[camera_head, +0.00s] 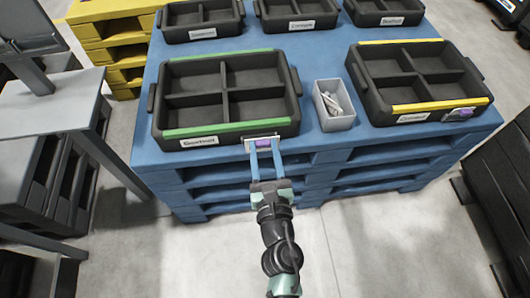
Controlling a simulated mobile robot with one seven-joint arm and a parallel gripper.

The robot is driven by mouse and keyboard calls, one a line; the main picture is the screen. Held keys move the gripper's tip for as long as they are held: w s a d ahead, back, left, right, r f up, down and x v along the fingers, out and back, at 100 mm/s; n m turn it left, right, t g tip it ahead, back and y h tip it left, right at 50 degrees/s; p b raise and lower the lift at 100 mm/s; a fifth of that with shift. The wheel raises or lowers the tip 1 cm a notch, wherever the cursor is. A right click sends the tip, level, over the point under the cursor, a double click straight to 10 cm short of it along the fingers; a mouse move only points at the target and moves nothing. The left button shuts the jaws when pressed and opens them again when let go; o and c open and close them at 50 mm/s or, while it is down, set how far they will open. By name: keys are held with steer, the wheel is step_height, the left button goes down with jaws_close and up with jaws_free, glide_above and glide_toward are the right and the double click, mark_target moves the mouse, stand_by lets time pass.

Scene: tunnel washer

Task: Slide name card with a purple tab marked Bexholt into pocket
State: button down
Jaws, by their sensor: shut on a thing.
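My gripper (264,150) reaches up from the bottom of the picture, with its two light blue fingers shut on a small name card with a purple tab (263,143). The card is at the front wall of the black tray with green strips (225,131), to the right of a white label (199,141) that seems to read Bexholt. A pale frame, probably the pocket (278,137), shows around the card. I cannot tell whether the card is inside it or just in front of it. The card's writing is not readable.
The trays stand on a blue pallet stack (322,150). A grey bin (334,105) with pale items stands right of the green-striped tray. A yellow-striped tray (425,105) at right carries a purple-tabbed card (460,114). More trays line the back. A grey table (55,105) stands left.

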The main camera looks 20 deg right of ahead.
mark_target(259, 128)
steer(key=shift+w+d+f+b, duration=0.35)
steer(key=shift+w+f+b, duration=0.45)
steer(key=shift+w, duration=0.4)
steer(key=shift+w+d+f+b, duration=0.3)
steer(key=shift+w+f+b, duration=0.5)
steer(key=shift+w, duration=0.4)
steer(key=shift+w+d+f+b, duration=0.35)
steer(key=shift+w+f+b, duration=0.45)
steer(key=shift+w, duration=0.4)
steer(key=shift+f, duration=0.2)
steer(key=shift+f+b, duration=0.3)
steer(key=shift+b, duration=0.05)
steer(key=shift+f+b, duration=0.45)
steer(key=shift+f, duration=0.05)
steer(key=shift+c, duration=1.8)
jaws_free()
